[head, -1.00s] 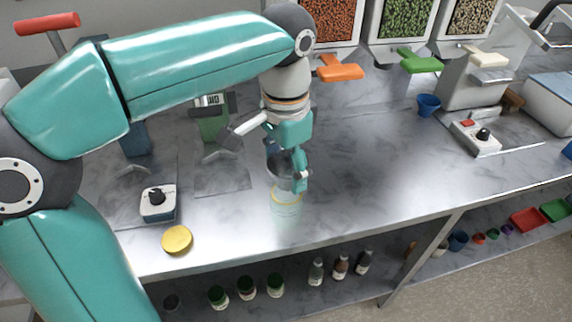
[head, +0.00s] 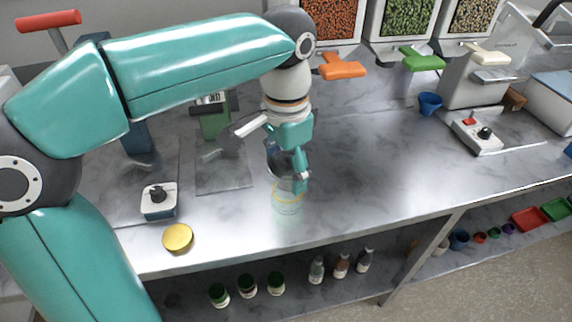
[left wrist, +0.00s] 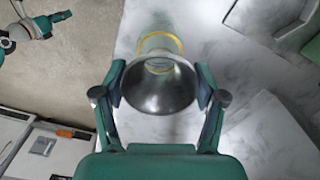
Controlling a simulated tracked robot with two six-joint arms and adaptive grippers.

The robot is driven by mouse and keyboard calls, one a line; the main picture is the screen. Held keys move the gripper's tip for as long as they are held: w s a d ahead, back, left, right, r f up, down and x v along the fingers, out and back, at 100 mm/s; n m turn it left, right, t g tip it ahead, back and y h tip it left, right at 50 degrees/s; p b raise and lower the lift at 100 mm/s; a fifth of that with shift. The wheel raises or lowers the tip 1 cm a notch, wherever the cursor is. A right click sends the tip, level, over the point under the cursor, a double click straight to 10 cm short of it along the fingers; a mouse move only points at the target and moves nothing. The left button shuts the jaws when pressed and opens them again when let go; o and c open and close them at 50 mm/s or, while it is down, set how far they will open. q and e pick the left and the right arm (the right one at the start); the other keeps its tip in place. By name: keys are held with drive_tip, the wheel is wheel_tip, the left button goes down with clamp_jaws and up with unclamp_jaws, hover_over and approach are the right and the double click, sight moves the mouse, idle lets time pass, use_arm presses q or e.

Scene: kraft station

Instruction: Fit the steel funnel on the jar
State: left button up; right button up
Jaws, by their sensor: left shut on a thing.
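The steel funnel (left wrist: 160,86) is a grey metal cone. My left gripper (left wrist: 158,92) is shut on it, with one finger on each side of its wide rim. In the head view the funnel (head: 280,158) is partly hidden by the gripper. The clear glass jar (head: 287,203), with a yellow ring at its neck, stands on the counter just below the funnel. I cannot tell whether the funnel touches the jar. My right gripper is not clearly visible.
A yellow lid (head: 178,238) lies near the counter's front edge. A small box with a black knob (head: 159,201) stands at left. A blue cup (head: 430,103) and a switch box (head: 478,134) are at right. Dispensers line the back. The counter right of the jar is clear.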

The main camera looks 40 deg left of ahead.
use_arm(q)
drive_tip(key=shift+f+b, duration=0.3)
drive_tip(key=shift+f, duration=0.25)
idle(0.4)
drive_tip(key=shift+f+b, duration=0.3)
drive_tip(key=shift+f, duration=0.2)
drive_tip(key=o, duration=1.2)
drive_tip(key=shift+o, duration=0.2)
drive_tip(key=shift+r, duration=0.1)
drive_tip(key=shift+r+p, duration=1.35)
drive_tip(key=shift+p, duration=0.25)
drive_tip(key=shift+r, duration=0.15)
